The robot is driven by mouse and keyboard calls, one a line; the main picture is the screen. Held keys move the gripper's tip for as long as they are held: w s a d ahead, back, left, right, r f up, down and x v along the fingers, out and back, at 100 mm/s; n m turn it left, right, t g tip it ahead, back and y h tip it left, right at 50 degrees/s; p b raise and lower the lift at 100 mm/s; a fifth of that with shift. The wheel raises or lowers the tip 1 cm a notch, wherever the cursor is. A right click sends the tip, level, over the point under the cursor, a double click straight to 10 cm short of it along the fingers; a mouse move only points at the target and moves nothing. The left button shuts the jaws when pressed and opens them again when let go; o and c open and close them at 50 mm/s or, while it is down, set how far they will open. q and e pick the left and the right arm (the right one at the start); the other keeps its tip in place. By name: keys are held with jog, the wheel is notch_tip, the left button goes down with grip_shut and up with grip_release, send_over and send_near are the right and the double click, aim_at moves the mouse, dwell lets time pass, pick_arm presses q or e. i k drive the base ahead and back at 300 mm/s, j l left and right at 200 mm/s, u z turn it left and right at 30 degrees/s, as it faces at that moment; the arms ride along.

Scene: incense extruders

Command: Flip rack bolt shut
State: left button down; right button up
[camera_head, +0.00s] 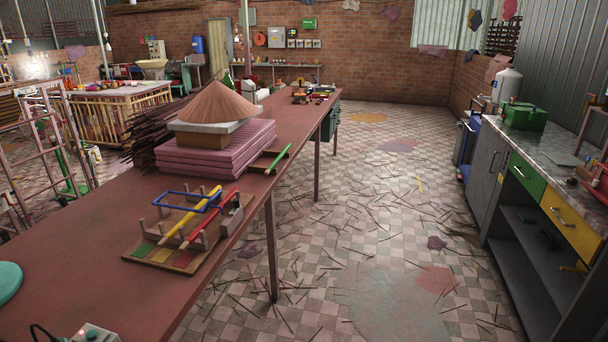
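A small wooden rack (157,258) stands on the long reddish table, near its right edge. It has upright wooden posts and green, yellow and red patches along its front. A yellow rod (190,217) and a red rod (213,218) lie slanted across it. A blue bar frame (178,194), possibly the rack bolt, sits raised over the rack's back left side and crosses the yellow rod. I cannot tell whether it is latched. Neither of my grippers is in view.
The reddish table (110,295) also holds stacked pink slabs (215,155) with a brown cone (220,103), dark sticks (150,135), a green rod (278,160) and a grey box (95,333). The floor (340,215) to the right is littered with sticks. A cabinet counter (540,140) stands right.

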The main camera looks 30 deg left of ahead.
aim_at(237, 203)
jog(key=i+j+u, duration=0.1)
jog(key=i+u, duration=0.3)
jog(key=i, duration=0.2)
jog(key=i+l+u, duration=0.1)
jog(key=i+u, duration=0.35)
jog(key=i, duration=0.1)
